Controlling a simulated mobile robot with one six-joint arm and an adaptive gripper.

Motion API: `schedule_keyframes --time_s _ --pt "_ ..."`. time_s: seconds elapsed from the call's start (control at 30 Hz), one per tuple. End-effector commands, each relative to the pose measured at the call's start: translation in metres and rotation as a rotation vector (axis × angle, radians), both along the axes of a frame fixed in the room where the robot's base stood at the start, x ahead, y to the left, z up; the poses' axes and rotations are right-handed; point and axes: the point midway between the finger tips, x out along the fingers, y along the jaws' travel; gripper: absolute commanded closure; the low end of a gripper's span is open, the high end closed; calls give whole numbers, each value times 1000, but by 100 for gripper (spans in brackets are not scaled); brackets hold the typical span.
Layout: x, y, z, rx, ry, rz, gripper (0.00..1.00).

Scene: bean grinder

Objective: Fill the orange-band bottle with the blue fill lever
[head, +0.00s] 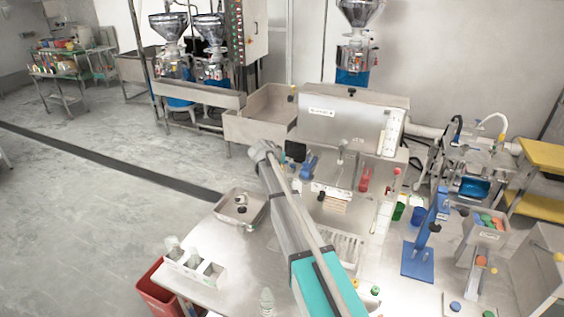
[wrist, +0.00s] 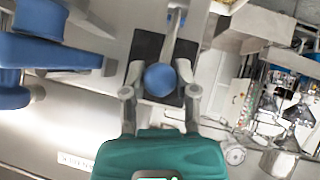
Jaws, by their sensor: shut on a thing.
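In the wrist view the blue ball knob (wrist: 160,80) of a lever lies between the two fingers of my gripper (wrist: 160,75), which is shut on it. A metal stem (wrist: 175,22) runs up from the knob, in front of a dark plate. In the head view my gripper (head: 264,150) is at the left side of the steel filling machine (head: 340,115), close to a blue fitting (head: 309,164); the knob is hidden there. A clear bottle (head: 267,302) stands at the table's front edge. I cannot make out an orange band on any bottle.
A white holder (head: 195,268) with bottles stands at the table's front left, near a steel tray (head: 241,207). A red fitting (head: 366,179) is right of the blue one. A blue stand (head: 420,255), cups and a bin of coloured caps (head: 487,225) fill the right side.

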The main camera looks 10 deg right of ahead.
Motion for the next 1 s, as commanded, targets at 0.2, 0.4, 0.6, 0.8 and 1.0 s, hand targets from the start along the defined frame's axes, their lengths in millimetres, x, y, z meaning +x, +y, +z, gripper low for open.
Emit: schedule_keyframes --time_s 0.2,0.4,0.6,0.8,1.0 --pt "18 -6 14 -4 -1 4 100" --pt "33 -10 19 -4 -3 10 100" --pt "44 -15 21 -4 -3 14 100" --pt "49 -18 21 -4 -2 15 100" --pt "50 -18 21 -4 -3 16 100"
